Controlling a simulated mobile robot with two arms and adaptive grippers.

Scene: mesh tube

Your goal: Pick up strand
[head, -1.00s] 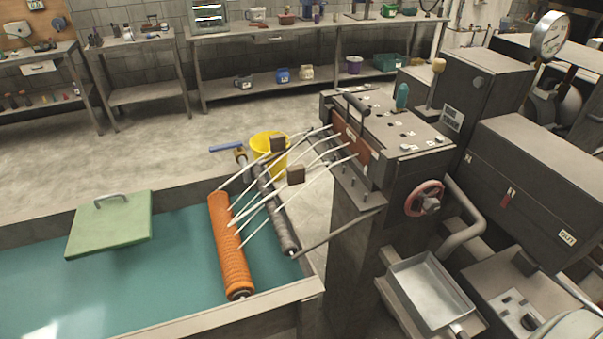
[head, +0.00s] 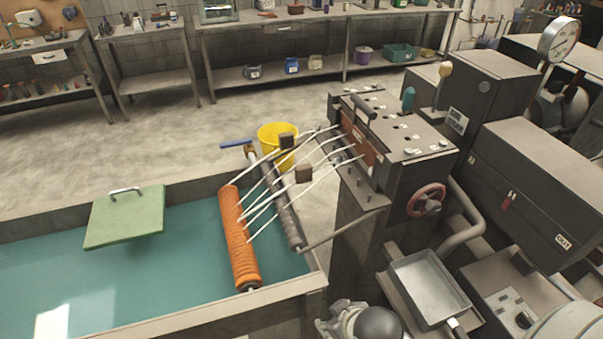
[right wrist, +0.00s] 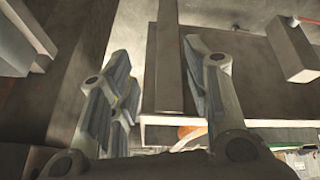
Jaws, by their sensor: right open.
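Several thin white strands (head: 335,175) run from the grey machine's brown front plate (head: 360,145) down to an orange ribbed roller (head: 240,240) at the edge of the water bath. Grey parts of my right arm show at the bottom of the head view, below and right of the orange roller, apart from the strands. My left gripper is out of view.
A teal water bath (head: 320,283) with a rim holds a green lidded panel (head: 125,220). A yellow bucket (head: 274,131) stands behind the strands. A metal tray (head: 428,290) and a red handwheel (head: 427,200) are at the right. The floor at the back left is clear.

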